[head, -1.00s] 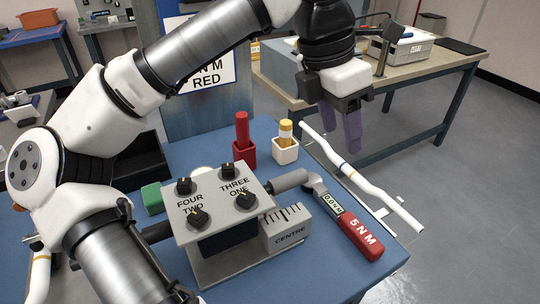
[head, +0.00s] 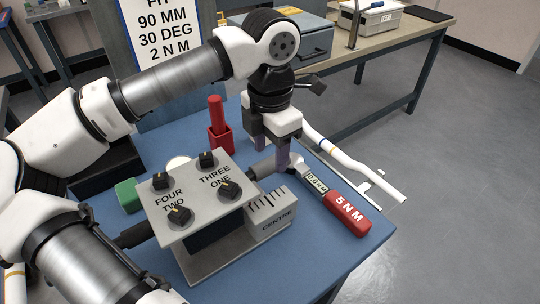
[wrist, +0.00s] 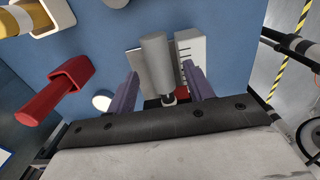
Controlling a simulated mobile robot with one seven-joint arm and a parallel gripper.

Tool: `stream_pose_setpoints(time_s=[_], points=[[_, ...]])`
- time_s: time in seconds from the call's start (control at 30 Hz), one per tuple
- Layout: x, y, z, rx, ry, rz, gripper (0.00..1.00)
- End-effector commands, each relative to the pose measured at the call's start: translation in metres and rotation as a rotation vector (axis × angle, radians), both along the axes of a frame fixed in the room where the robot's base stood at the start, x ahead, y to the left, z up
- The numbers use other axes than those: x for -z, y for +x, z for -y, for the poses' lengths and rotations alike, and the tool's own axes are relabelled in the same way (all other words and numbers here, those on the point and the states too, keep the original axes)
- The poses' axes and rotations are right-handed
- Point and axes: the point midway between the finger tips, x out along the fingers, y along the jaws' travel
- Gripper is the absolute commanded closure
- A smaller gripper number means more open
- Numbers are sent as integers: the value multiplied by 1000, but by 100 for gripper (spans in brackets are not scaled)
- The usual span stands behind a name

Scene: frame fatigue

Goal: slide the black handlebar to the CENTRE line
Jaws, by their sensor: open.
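The black handlebar (head: 137,234) runs through the grey clamp block (head: 195,210). Its left end is dark, and a grey grip (head: 261,170) is on its right end. In the wrist view the grey grip (wrist: 157,62) lies between my finger lines. The CENTRE scale (head: 270,217), with black tick lines, is on the block's right side; it also shows in the wrist view (wrist: 191,48). My gripper (head: 271,153) is open, with purple fingers pointing down around the grip end. I cannot tell whether they touch it. The bar's middle inside the block is hidden.
Four-labelled knobs top the block, including one (head: 229,190). A red-handled 5 N M wrench (head: 345,213) lies to the right. A red holder (head: 220,138) stands behind. A white bent bar (head: 355,165) stands beyond the table's right edge. Blue table (head: 340,260) is clear at front right.

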Motion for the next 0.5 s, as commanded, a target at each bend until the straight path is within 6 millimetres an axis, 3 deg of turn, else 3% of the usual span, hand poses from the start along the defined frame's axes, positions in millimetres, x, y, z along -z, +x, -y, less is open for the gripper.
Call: stream_pose_setpoints(time_s=[0.2,0.5], points=[[22,0,0,-1,-2,-1,48],[26,0,0,-1,-1,1,48]])
